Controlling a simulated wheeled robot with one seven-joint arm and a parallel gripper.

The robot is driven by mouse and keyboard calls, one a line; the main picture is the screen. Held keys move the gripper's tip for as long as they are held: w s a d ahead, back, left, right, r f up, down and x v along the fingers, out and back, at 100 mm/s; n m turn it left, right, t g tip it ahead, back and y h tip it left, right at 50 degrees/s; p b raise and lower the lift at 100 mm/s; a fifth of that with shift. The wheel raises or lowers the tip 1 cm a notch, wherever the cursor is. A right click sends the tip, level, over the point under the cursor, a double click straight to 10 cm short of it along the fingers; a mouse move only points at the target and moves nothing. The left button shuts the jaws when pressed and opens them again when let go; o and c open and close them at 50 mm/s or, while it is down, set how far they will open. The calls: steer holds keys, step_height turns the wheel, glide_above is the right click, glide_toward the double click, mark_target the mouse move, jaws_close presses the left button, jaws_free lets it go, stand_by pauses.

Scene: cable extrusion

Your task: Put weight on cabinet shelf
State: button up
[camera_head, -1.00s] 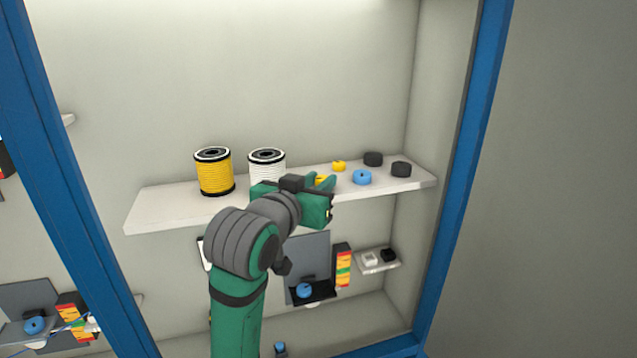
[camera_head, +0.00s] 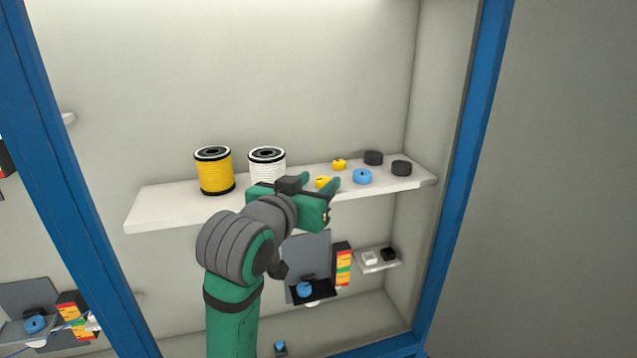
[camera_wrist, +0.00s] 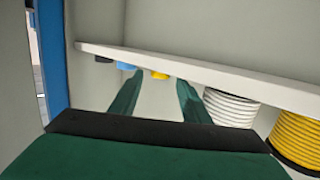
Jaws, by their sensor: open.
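A yellow weight (camera_head: 322,182) sits on the white cabinet shelf (camera_head: 160,209), near its front edge. My gripper (camera_head: 319,181) is open, with its green fingers either side of this weight in the head view. In the wrist view the shelf (camera_wrist: 230,77) appears inverted, and the yellow weight (camera_wrist: 160,75) shows between the open fingertips (camera_wrist: 158,78); I cannot tell whether they touch it. A second yellow weight (camera_head: 339,164), a blue weight (camera_head: 362,177) and two black weights (camera_head: 373,158) (camera_head: 401,168) sit farther right.
A white spool (camera_head: 267,168) and a yellow spool (camera_head: 214,172) stand left of my gripper on the shelf. The blue cabinet frame (camera_head: 466,170) bounds the right side. Below are a grey panel with a blue part (camera_head: 304,289) and a small ledge (camera_head: 378,262). The shelf's left end is clear.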

steer(key=v, duration=1.1)
steer(key=shift+w+d+f, duration=0.1)
